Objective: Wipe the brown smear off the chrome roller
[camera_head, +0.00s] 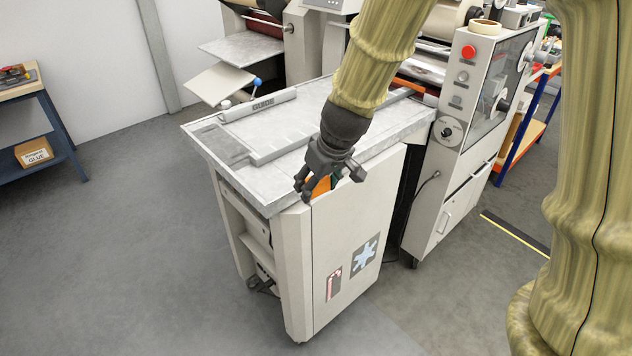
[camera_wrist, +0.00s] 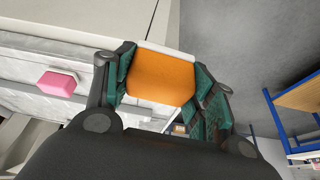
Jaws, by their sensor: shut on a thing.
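My gripper (camera_head: 329,183) hangs in front of the near edge of the machine's grey metal table, above its cream side panel. It is shut on an orange sponge-like block (camera_wrist: 161,78) with a pale edge, held between green finger pads. The block shows partly in the head view (camera_head: 321,187), half hidden by the fingers. A shiny roller-like surface (camera_head: 421,68) is at the back right of the table, partly hidden by my arm; I cannot tell whether it is the chrome roller. No brown smear can be made out.
The metal table (camera_head: 305,101) carries a bar marked GUIDE (camera_head: 263,104). A pink block (camera_wrist: 57,83) shows in the wrist view. A control cabinet (camera_head: 459,150) with a red button stands at the right. A shelf with a glue box (camera_head: 34,152) is at the left. The left floor is clear.

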